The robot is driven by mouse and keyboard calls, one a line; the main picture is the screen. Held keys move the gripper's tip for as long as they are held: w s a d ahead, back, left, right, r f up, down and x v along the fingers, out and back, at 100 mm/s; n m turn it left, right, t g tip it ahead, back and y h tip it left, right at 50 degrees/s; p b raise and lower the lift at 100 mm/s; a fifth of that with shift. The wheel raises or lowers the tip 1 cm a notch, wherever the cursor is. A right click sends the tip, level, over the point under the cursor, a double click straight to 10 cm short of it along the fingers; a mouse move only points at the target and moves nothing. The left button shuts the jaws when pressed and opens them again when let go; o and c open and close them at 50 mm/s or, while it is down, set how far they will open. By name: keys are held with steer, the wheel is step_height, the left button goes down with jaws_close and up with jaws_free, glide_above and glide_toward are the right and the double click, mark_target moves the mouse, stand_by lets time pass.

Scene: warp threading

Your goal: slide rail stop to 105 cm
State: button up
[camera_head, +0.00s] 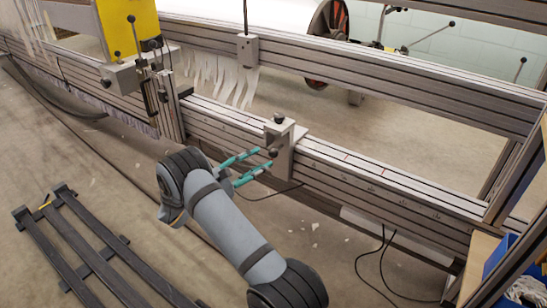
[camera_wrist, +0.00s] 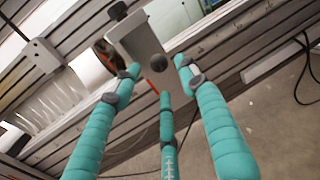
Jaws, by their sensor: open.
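The rail stop (camera_head: 285,140) is a light grey block with a dark knob on top and a round dark knob on its front. It sits on the front rail (camera_head: 370,188). In the wrist view the rail stop (camera_wrist: 135,42) is ahead of my fingers. My gripper (camera_head: 262,158) has teal fingers and points at the stop's front face from the near side. In the wrist view the fingers of my gripper (camera_wrist: 157,68) are spread around the round front knob, with nothing clamped. Contact cannot be told. Scale marks show on the rail, too small to read.
A yellow-faced unit (camera_head: 122,28) stands on the rail to the left. Another grey bracket (camera_head: 246,50) sits on the rear rail. The front rail is clear right of the stop. A dark slatted frame (camera_head: 85,245) lies on the floor, and a blue bin (camera_head: 505,258) stands at right.

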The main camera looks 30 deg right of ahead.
mark_target(271, 156)
steer(key=b+x, duration=0.2)
steer(key=x, duration=0.4)
steer(key=shift+f+b, duration=0.2)
steer(key=shift+b, duration=0.1)
steer(key=shift+w+d+r, duration=0.2)
steer(key=shift+w+d, duration=0.1)
steer(key=shift+d, duration=0.25)
steer(key=shift+c, duration=1)
steer(key=shift+s, duration=0.1)
jaws_close()
steer(key=shift+f, duration=0.1)
